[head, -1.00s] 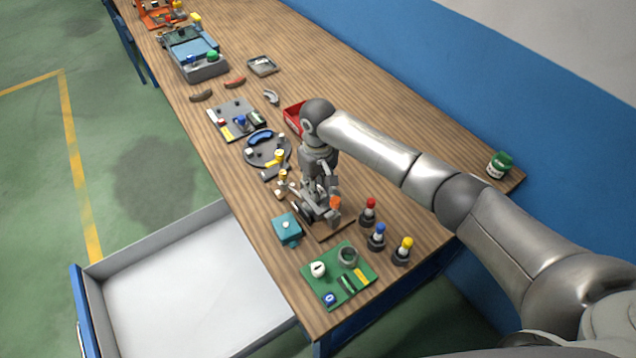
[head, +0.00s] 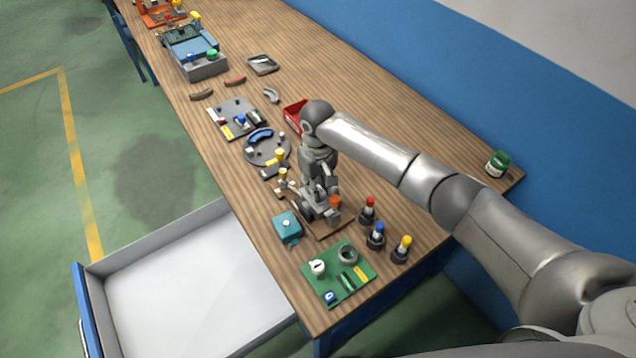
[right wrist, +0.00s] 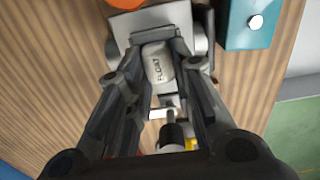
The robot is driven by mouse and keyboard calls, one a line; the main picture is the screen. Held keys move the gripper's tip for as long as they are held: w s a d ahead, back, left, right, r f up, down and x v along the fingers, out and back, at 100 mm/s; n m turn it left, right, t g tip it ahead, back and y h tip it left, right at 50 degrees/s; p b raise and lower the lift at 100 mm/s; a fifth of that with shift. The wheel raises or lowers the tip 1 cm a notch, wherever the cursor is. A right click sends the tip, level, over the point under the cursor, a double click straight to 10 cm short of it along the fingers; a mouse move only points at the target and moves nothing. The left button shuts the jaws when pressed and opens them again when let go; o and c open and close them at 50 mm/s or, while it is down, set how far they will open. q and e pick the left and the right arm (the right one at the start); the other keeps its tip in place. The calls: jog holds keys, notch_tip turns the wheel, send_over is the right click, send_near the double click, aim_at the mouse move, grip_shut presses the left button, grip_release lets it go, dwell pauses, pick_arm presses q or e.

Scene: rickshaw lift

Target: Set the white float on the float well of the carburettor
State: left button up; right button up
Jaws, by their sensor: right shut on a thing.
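In the right wrist view the white float (right wrist: 158,64), lettered "FLOAT", sits between the fingers of my right gripper (right wrist: 155,48), which is shut on it. The grey carburettor (right wrist: 150,22) lies directly beneath and around the fingertips. In the head view my right gripper (head: 320,187) points down over the carburettor (head: 309,208), on a brown board (head: 328,233). The fingers hide the float there. The float well is covered by the float and fingers, so I cannot tell whether the float touches it. My left gripper is not in view.
A teal block (head: 287,228) stands close left of the board. Bottles with red (head: 370,203), blue (head: 379,229) and yellow (head: 405,243) caps stand to the right. A green board (head: 322,287) lies in front. An open drawer (head: 190,290) juts out at left.

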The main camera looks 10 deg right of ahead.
jog(key=o, duration=0.9)
jog(key=shift+c, duration=0.2)
jog(key=shift+o, duration=0.3)
jog(key=o, duration=0.3)
jog(key=shift+o, duration=0.2)
jog(key=shift+r, duration=0.1)
notch_tip(320, 180, up, 5)
jog(key=p, duration=0.5)
jog(key=shift+p, duration=0.3)
jog(key=shift+r+p, duration=0.75)
jog(key=shift+r, duration=0.2)
